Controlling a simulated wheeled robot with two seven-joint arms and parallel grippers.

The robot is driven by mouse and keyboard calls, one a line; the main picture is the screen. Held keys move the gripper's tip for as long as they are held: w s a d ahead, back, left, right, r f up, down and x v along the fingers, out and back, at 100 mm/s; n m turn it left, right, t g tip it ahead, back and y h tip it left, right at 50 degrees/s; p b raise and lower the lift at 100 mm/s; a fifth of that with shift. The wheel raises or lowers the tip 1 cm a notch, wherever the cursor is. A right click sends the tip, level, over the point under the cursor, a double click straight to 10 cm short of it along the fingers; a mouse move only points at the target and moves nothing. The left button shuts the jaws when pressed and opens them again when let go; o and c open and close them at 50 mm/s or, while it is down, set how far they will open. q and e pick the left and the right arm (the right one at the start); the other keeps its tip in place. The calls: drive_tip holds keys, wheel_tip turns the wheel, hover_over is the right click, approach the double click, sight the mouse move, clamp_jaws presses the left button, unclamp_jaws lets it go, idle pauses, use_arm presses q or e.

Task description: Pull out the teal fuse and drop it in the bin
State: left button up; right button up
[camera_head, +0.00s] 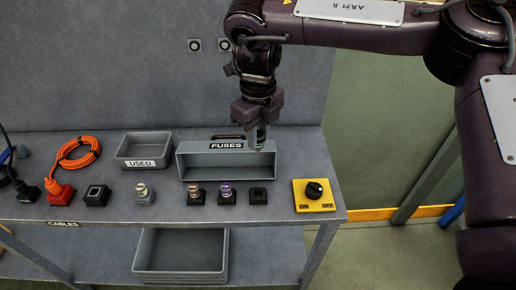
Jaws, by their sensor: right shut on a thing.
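My right gripper (259,126) points down over the right part of the grey box labelled FUSES (198,174). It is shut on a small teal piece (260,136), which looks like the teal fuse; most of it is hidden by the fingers. A grey bin labelled USED (122,160) stands to the left of the FUSES box and looks empty. A black socket (258,197) in front of the FUSES box is empty. My left gripper is not in view.
Fuses stand in sockets (145,196), (196,195) and (226,195); another socket (97,196) looks empty. A yellow plate with a black knob (315,191) sits at the right end of the bench. A coiled orange cable (78,153) lies left. Grey trays (180,270) are below.

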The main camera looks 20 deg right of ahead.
drive_tip(key=shift+r, duration=0.1)
wheel_tip(320, 180, down, 13)
drive_tip(key=b, duration=0.5)
drive_tip(key=shift+b, duration=0.4)
idle(1.8)
drive_tip(key=shift+r, duration=0.1)
